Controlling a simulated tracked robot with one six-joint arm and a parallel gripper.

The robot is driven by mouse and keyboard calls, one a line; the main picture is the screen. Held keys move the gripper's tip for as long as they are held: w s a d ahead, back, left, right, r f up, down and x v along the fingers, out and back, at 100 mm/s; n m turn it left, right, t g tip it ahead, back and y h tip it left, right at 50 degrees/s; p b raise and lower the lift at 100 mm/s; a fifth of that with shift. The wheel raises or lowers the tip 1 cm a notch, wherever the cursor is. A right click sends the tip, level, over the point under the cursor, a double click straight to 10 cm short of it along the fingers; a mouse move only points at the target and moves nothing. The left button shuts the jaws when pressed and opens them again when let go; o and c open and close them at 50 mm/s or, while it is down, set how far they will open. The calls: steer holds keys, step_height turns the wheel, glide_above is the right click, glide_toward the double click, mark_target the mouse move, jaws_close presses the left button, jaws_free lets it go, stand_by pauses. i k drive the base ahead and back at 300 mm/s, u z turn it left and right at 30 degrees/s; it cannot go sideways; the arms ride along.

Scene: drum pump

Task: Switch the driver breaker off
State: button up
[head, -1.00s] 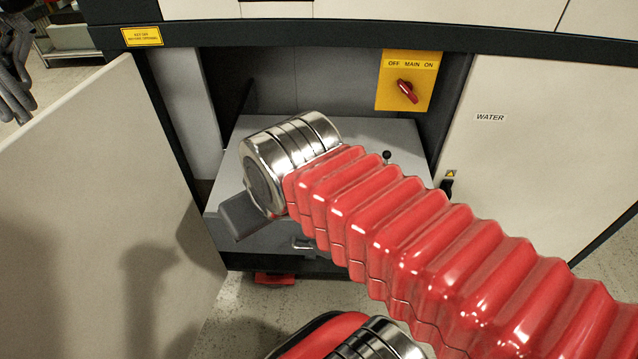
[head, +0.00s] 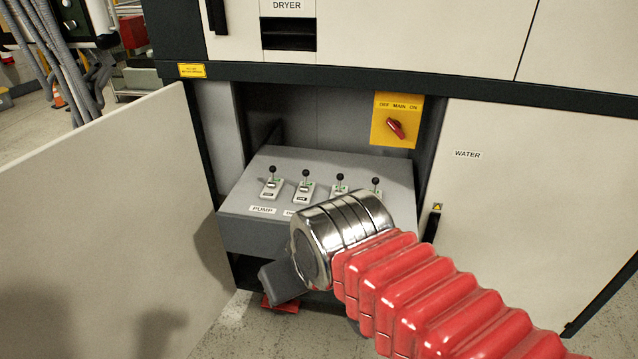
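A row of several breakers with black-knobbed levers stands on a grey sloping console (head: 245,232) inside the open cabinet. The leftmost breaker (head: 271,187) has a PUMP label below it. The second breaker (head: 304,190) has a partly covered label; its readable start looks like "D". I cannot tell surely which one is the driver breaker. The levers point up. My silver wrist covers the lower right of the console. A grey part of my gripper (head: 281,284) shows below left of the wrist, in front of the console and apart from the levers. Its fingers are hidden.
A yellow main switch plate (head: 382,137) with a red knob (head: 396,129) is on the cabinet's back right. An open door (head: 100,230) stands at left. A WATER panel (head: 520,190) closes the right. A DRYER label (head: 287,6) is above.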

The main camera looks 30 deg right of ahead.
mark_target(305, 173)
steer(key=k, duration=0.55)
steer(key=z, duration=0.65)
steer(key=i, duration=1.4)
steer(key=u, duration=0.15)
steer(key=k, duration=0.5)
steer(key=u, duration=0.7)
